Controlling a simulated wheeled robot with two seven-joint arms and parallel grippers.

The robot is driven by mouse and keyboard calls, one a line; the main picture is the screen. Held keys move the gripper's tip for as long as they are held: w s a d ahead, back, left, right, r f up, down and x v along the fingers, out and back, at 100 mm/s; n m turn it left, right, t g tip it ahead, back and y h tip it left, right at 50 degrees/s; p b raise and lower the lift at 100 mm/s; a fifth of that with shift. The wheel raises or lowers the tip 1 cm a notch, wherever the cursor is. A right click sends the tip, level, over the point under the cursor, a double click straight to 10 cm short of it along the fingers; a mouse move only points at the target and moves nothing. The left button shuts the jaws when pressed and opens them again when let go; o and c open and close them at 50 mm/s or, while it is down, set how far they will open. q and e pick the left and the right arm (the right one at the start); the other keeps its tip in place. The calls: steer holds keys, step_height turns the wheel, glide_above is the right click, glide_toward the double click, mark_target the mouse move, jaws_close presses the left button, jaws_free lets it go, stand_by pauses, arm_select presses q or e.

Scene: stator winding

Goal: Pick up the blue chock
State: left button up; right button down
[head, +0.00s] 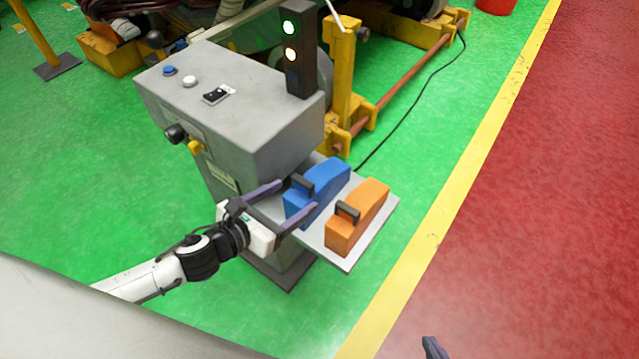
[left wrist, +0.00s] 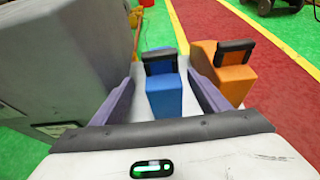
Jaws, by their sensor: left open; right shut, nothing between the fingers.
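The near end is partly hidden by a finger in the head view. My right gripper (head: 433,348) shows only as a small dark tip at the bottom edge, shut and empty.
An orange chock (head: 358,215) with a black handle sits right of the blue one, close to my left gripper's right finger. The grey cabinet (head: 240,110) with buttons and a light tower rises on the left. Yellow machinery stands behind; open floor lies right.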

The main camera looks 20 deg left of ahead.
mark_target(317, 181)
arm_select(q)
steer(key=x, duration=0.4)
steer(key=shift+w+d, duration=0.1)
steer(key=shift+w, duration=0.1)
steer(key=shift+r+x, duration=0.2)
steer(key=shift+x, duration=1.2)
steer(key=shift+r+x, duration=0.15)
steer(key=shift+x, duration=1.2)
steer(key=shift+d, duration=0.2)
steer(key=c, duration=1.2)
steer(key=shift+w+r, duration=0.1)
steer(key=shift+r, duration=0.05)
steer(key=shift+c, duration=0.2)
